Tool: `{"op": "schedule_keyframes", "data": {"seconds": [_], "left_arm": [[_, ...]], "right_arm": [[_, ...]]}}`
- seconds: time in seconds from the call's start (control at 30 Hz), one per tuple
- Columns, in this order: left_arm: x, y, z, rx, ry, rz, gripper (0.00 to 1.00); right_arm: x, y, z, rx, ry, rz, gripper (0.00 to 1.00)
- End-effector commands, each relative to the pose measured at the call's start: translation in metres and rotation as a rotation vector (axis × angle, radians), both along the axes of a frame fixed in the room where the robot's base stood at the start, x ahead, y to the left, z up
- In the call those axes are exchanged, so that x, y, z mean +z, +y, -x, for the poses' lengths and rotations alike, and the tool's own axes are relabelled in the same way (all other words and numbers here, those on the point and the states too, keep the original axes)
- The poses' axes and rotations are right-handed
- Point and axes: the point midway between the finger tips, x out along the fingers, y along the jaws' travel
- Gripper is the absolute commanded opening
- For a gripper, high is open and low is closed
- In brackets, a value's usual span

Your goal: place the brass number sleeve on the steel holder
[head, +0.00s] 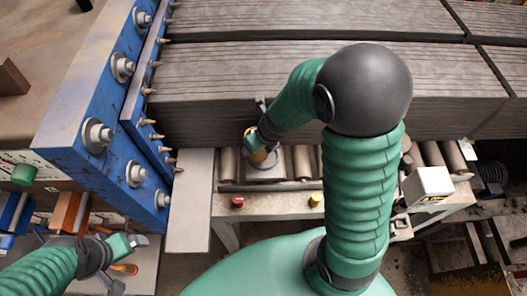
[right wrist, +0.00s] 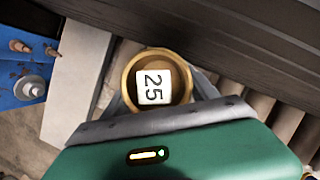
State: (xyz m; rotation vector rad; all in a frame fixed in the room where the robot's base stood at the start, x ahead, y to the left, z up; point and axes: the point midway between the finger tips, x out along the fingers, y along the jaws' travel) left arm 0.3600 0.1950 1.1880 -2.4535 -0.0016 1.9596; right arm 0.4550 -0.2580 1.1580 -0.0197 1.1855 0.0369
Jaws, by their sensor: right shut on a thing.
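The brass number sleeve (right wrist: 183,97) is a round brass ring around a white face with the number 25, in the right wrist view. It also shows small in the head view (head: 258,157). My right gripper (head: 257,148) is shut on it, with a finger on either side. The sleeve is over a grey plate (head: 268,174) by the rollers; I cannot tell whether they touch. I cannot make out the steel holder for certain. My left gripper (head: 136,264) is open at the lower left, near an orange-handled tool (head: 124,269).
A blue frame (head: 75,118) with large bolts and copper-tipped pins stands left. Grooved dark brick slabs (head: 310,75) fill the back. A pale strip (head: 190,205) lies beside the rollers (head: 302,162). A white box (head: 428,184) stands right. Red (head: 237,201) and yellow (head: 315,199) buttons sit in front.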

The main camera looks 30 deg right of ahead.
Motion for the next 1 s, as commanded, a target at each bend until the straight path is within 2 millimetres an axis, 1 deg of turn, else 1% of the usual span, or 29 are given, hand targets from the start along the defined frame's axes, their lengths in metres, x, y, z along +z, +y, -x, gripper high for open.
{"op": "schedule_keyframes", "data": {"seconds": [0.03, 0.23, 0.3, 0.5, 0.77, 0.8, 0.93, 1.0], "left_arm": [[-0.003, 0.0, 0.0, 0.0, 0.0, 0.0, 0.93], [-0.006, 0.0, 0.0, 0.0, -0.001, 0.0, 0.93], [-0.015, 0.0, 0.0, 0.0, -0.001, 0.0, 0.93], [-0.029, 0.0, 0.0, 0.0, 0.0, 0.0, 0.93], [-0.028, 0.0, 0.0, 0.0, 0.0, 0.0, 0.93], [-0.028, 0.0, 0.0, 0.0, 0.0, 0.0, 0.93], [-0.028, 0.0, 0.0, 0.0, 0.0, 0.0, 0.93], [-0.028, 0.0, 0.0, 0.0, 0.0, 0.0, 0.93]], "right_arm": [[-0.001, -0.007, 0.0, -0.003, -0.002, 0.0, 0.01], [0.0, -0.022, 0.005, -0.003, -0.004, 0.001, 0.01], [-0.013, -0.02, 0.006, 0.0, -0.002, 0.0, 0.01], [-0.036, -0.021, 0.003, -0.002, 0.0, -0.001, 0.01], [-0.035, -0.02, 0.004, 0.001, -0.001, -0.001, 0.01], [-0.036, -0.02, 0.004, 0.001, 0.001, -0.001, 0.72], [-0.036, -0.02, 0.004, 0.001, 0.0, -0.001, 0.89], [-0.036, -0.02, 0.004, 0.001, 0.0, -0.001, 0.9]]}}
